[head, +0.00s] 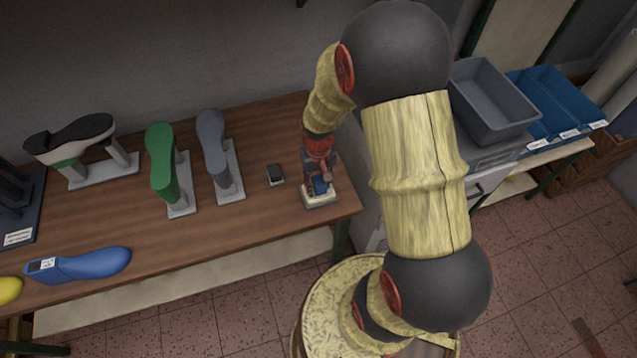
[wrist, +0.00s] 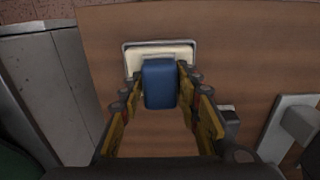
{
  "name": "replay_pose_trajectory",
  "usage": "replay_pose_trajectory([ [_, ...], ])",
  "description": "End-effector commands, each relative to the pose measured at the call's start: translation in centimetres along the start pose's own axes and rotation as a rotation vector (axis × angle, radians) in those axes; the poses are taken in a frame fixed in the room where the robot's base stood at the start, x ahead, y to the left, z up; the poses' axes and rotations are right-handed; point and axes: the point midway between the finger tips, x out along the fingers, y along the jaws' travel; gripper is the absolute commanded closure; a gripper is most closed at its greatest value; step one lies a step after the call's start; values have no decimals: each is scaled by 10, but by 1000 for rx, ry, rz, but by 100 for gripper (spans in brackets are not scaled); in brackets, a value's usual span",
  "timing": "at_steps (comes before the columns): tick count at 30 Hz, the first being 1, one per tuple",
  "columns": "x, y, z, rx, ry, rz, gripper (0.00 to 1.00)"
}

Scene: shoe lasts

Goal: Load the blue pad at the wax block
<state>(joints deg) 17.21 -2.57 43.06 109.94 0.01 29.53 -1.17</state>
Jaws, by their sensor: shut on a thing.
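The blue pad (head: 319,186) is held between the fingers of my gripper (head: 319,178) near the right end of the wooden table. In the wrist view the blue pad (wrist: 160,84) fills the gap between the fingertips of my gripper (wrist: 160,75). The wax block (head: 321,199) is cream and sits in a shallow grey tray at the table. It also shows in the wrist view (wrist: 148,52), partly hidden behind the pad. The pad is over or against the wax block; I cannot tell whether they touch.
A small dark block (head: 275,174) lies left of the wax block. A grey last (head: 215,145) and a green last (head: 162,165) stand on pale bases farther left. A blue last (head: 92,264) lies near the table's front edge. A grey bin (head: 490,95) stands right.

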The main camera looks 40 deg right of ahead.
Motion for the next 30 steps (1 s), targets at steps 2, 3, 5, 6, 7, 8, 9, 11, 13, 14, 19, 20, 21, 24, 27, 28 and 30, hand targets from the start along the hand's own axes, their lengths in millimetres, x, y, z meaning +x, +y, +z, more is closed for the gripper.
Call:
replay_pose_trajectory([
  [2,1,0,1,0,-2,0,87],
  [3,2,0,1,0,-2,0,87],
  [5,2,0,1,0,-2,0,87],
  [6,2,0,1,0,-2,0,87],
  [7,2,0,1,0,-2,0,87],
  [8,2,0,1,0,-2,0,87],
  [9,2,0,1,0,-3,0,87],
  [11,2,0,1,0,-3,0,87],
  [13,1,0,1,0,-3,0,87],
  [14,0,0,1,0,-3,0,87],
  [19,-11,0,1,0,-2,0,87],
  [20,-14,0,1,0,-1,0,87],
  [21,-17,0,1,0,-1,0,87],
  [24,-25,0,0,0,0,0,87],
  [27,-32,0,0,0,0,0,87],
  [28,-34,0,0,0,0,0,87],
  [30,-39,0,0,0,0,0,87],
])
